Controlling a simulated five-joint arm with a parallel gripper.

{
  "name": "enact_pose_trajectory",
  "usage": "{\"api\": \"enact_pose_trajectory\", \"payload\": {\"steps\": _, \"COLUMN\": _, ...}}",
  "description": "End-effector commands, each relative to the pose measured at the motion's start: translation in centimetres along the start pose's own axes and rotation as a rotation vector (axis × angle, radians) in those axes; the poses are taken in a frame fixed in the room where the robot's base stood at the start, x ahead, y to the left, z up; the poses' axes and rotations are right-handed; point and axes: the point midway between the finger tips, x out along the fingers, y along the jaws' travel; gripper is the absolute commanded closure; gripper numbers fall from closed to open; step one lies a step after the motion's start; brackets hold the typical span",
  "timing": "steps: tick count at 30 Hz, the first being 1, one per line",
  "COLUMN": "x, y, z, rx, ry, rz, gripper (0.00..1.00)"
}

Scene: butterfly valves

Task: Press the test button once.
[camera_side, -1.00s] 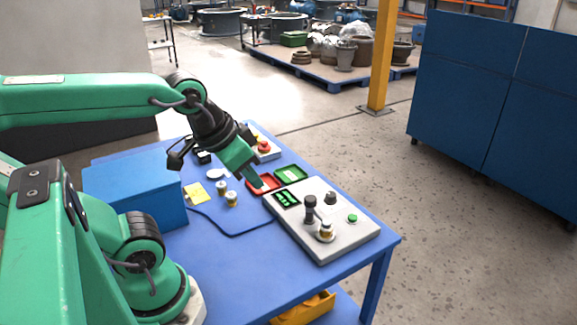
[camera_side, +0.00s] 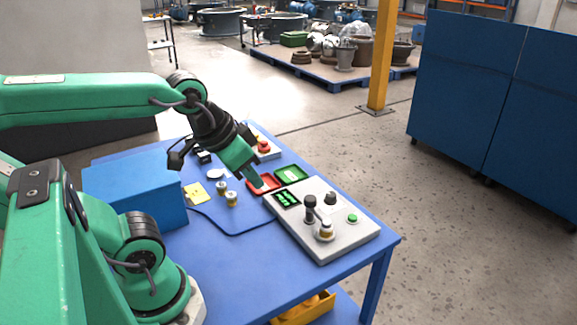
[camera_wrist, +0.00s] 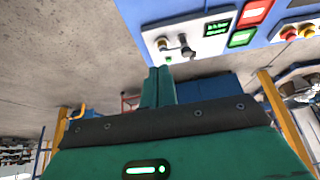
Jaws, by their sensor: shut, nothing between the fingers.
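A pale grey control panel (camera_side: 325,245) lies on the blue table. A small green button (camera_side: 352,217) sits near its right corner; it also shows in the wrist view (camera_wrist: 168,58), just beyond my fingertips. The panel also carries a dark display with green text (camera_side: 287,198), a black lever (camera_side: 310,209), a brass-and-white fitting (camera_side: 325,231) and a dark knob (camera_side: 330,197). My gripper (camera_side: 258,183) is shut and empty, tilted downward, in front of the red tray beyond the panel's far left corner in the side view. It is apart from the green button. In the wrist view my fingers (camera_wrist: 158,72) are together.
A red tray (camera_side: 267,187) and a green tray (camera_side: 291,174) lie behind the panel. A red button box (camera_side: 264,148) stands farther back. A blue box (camera_side: 135,190), a yellow note (camera_side: 192,194) and two small brass fittings (camera_side: 231,200) are to the left. A cable (camera_side: 232,235) crosses the table.

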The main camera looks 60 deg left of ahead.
Motion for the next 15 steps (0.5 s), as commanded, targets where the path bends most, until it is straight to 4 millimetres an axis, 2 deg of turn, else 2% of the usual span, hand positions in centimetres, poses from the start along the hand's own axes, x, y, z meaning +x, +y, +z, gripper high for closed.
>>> {"api": "enact_pose_trajectory", "payload": {"steps": 8, "x": 0.8, "y": 0.0, "z": -1.5, "rx": 0.04, "ry": 0.015, "rz": -0.001, "gripper": 1.0}}
{"api": "enact_pose_trajectory", "payload": {"steps": 15, "x": 2.8, "y": -0.1, "z": -4.5, "rx": 0.124, "ry": 0.049, "rz": -0.004, "gripper": 1.0}}
